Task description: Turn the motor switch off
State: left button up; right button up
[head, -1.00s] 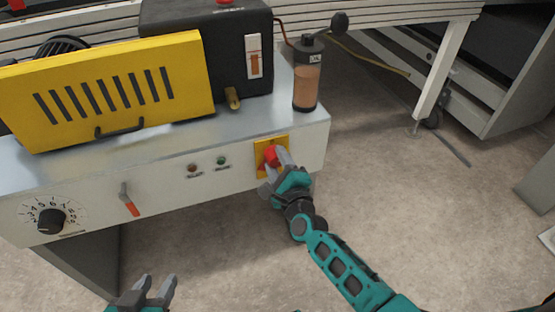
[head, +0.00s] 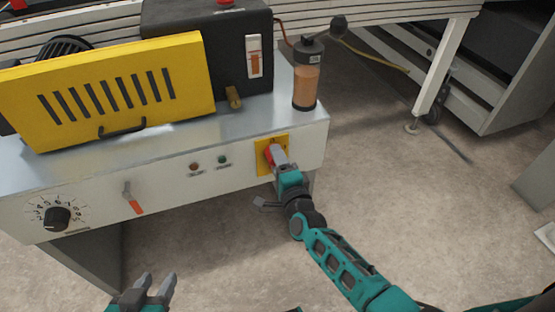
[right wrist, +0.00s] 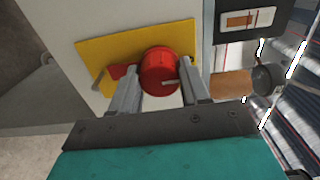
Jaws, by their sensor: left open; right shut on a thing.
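The motor switch is a red rotary knob (right wrist: 159,70) on a yellow plate (right wrist: 95,52) on the machine's front panel. It also shows in the head view as a red knob (head: 269,154) on the yellow plate (head: 260,144), partly covered by my gripper. My right gripper (head: 275,158) is at the switch. In the right wrist view its two fingers (right wrist: 160,85) stand on either side of the red knob, shut on it. My left gripper (head: 157,287) is open and empty at the bottom of the head view, away from the panel.
Left of the switch are a green button (head: 222,160), a red button (head: 194,167), a red-tipped lever (head: 133,200) and a black dial (head: 57,219). An oil bottle (head: 307,85) stands on the machine's top corner.

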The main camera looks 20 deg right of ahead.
dwell(0.3)
jog(key=o, duration=1.1)
jog(key=shift+c, duration=0.2)
jog(key=shift+s, duration=0.1)
jog(key=s+p, duration=0.2)
jog(key=s, duration=1)
jog(key=shift+s+d+p, duration=0.2)
jog(key=shift+s+p, duration=0.1)
jog(key=shift+s, duration=0.05)
